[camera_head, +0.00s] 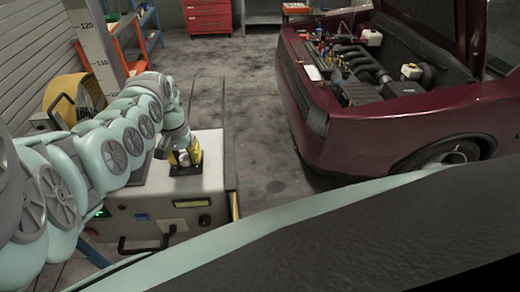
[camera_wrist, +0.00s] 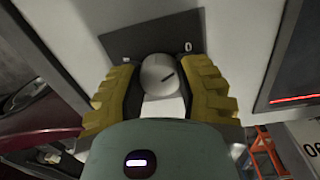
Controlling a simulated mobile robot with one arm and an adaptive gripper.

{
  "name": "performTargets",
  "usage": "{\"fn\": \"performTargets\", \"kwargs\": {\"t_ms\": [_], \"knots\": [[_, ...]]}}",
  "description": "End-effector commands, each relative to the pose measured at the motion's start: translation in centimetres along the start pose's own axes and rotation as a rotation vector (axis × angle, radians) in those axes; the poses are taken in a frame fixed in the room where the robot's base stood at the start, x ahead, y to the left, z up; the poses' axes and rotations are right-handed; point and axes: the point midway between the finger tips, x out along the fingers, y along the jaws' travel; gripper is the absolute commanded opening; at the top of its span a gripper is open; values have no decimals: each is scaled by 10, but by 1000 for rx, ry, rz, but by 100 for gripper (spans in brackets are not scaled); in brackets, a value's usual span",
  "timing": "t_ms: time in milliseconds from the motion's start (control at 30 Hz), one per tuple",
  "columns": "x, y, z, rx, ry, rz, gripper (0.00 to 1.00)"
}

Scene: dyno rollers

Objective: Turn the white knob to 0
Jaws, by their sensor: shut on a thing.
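The white knob (camera_wrist: 157,68) sits on a dark plate (camera_wrist: 125,42) in the wrist view. A dark pointer line on its face slants toward the upper right, below the direction of the printed 0 (camera_wrist: 187,47). A second pale mark (camera_wrist: 126,60) is at the plate's left, too small to read. My gripper (camera_wrist: 160,82) has one yellow finger on each side of the knob and is shut on it. In the head view my gripper (camera_head: 184,158) reaches down onto the dark plate on top of the grey machine (camera_head: 153,187), and it hides the knob.
The machine's front has a small display (camera_head: 192,203) and a black handle (camera_head: 147,246). A dark red car (camera_head: 395,135) with its hood up stands to the right. Floor between machine and car is open. A yellow reel (camera_head: 72,97) stands behind my arm.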

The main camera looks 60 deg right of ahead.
Motion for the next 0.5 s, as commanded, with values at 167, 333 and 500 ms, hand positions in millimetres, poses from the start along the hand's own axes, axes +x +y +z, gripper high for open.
{"fn": "performTargets", "kwargs": {"t_ms": [167, 333, 500], "knots": [[0, -1, 0, -40, 1, -4, 0], [0, -1, 0, -52, 1, -4, 0], [0, -1, 0, -52, 1, -4, 0]]}}
